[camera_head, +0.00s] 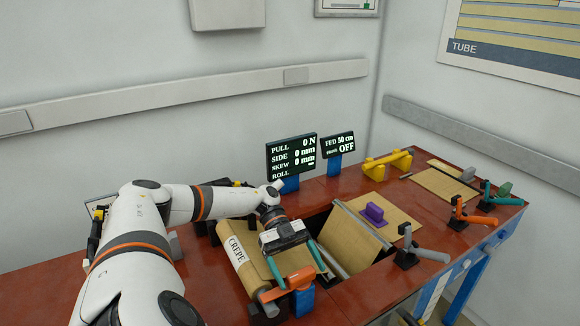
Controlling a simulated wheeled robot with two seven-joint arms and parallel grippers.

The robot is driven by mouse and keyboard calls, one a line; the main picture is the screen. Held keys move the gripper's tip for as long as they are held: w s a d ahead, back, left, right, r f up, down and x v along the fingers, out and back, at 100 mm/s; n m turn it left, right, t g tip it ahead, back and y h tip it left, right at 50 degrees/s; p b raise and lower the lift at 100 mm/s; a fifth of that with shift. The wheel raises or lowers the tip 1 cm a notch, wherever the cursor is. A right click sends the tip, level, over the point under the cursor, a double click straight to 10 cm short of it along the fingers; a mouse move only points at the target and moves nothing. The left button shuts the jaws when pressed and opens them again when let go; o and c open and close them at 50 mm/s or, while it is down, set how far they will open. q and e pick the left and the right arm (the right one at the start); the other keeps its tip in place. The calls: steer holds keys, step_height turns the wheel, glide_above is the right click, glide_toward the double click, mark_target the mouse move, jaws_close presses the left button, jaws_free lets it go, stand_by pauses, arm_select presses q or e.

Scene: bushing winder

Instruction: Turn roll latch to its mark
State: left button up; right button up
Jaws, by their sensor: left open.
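The crepe roll (236,249), a tan roll labelled CREPE, lies on the bench at centre left. An orange lever (288,285), which looks like the roll latch, stands at the front end of the roll beside a blue block (303,301). I cannot make out a mark for it. My left gripper (300,277) reaches over the roll from the left, pointing down toward the lever. Its two teal fingers are spread apart, one on each side near the lever; I cannot tell whether they touch it. My right gripper is not in view.
Two dark displays (292,155) stand behind; one reads PULL 0 N, the other (338,145) FED 50 cm, OFF. A tan sheet with a purple handle (375,213) lies right of the roll. Grey (410,250), orange (466,214) and teal (493,195) levers stand farther right.

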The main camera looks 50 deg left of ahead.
arm_select(q)
steer(key=b+v, duration=0.3)
steer(key=v, duration=0.7)
steer(key=shift+a+b, duration=0.3)
steer(key=shift+r, duration=0.1)
